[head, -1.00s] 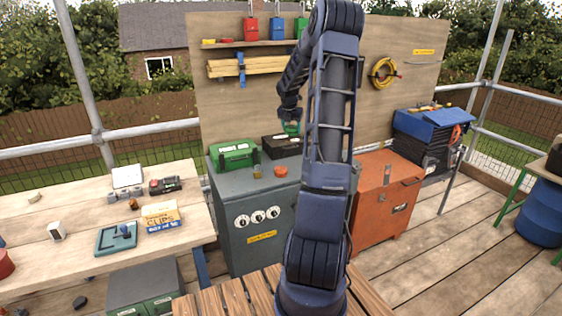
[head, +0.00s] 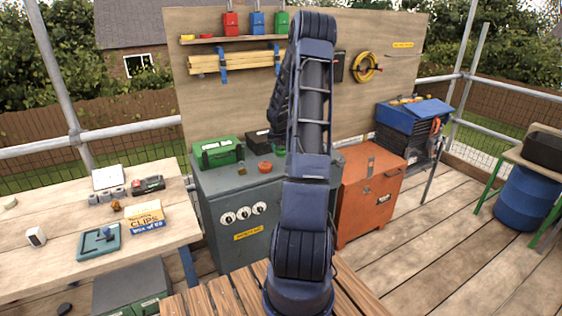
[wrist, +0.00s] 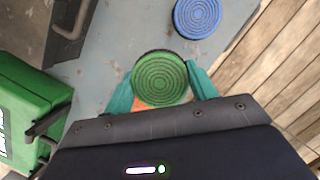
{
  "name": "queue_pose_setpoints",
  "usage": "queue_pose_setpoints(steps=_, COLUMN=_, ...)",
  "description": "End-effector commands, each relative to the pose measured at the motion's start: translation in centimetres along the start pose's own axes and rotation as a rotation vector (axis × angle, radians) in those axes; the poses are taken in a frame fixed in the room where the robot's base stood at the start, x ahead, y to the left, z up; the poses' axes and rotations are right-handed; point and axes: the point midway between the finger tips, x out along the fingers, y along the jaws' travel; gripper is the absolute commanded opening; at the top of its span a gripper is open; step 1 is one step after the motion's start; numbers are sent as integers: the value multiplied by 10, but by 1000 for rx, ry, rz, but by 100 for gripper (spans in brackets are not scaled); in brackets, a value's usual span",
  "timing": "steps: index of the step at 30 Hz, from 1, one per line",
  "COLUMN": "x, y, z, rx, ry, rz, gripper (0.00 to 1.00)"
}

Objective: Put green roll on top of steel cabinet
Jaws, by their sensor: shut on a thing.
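The green roll (wrist: 160,78) is between the teal fingers of my gripper (wrist: 161,88) in the wrist view, its ringed round face towards the camera. My gripper is shut on it, over the grey top of the steel cabinet (wrist: 105,68). In the head view the cabinet (head: 222,247) stands beyond my arm, with dials and a yellow label on its front. There my arm hides the roll and most of the gripper; only a bit of teal shows. I cannot tell whether the roll touches the cabinet top.
A green case (head: 217,152), a black case (head: 258,139) and an orange-red roll (head: 264,166) are on the cabinet. A blue roll (wrist: 197,17) lies near its edge in the wrist view. An orange chest (head: 366,195) stands to the right, a cluttered workbench (head: 60,250) to the left.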

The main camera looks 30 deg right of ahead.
Motion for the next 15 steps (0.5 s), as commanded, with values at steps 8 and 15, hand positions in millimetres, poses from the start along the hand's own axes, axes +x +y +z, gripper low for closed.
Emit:
queue_pose_setpoints(steps=8, x=21, y=0, z=-6, rx=-1, ry=-1, rz=0, gripper=32)
queue_pose_setpoints(steps=15, x=48, y=1, z=-14, rx=-2, ry=1, rz=0, gripper=32)
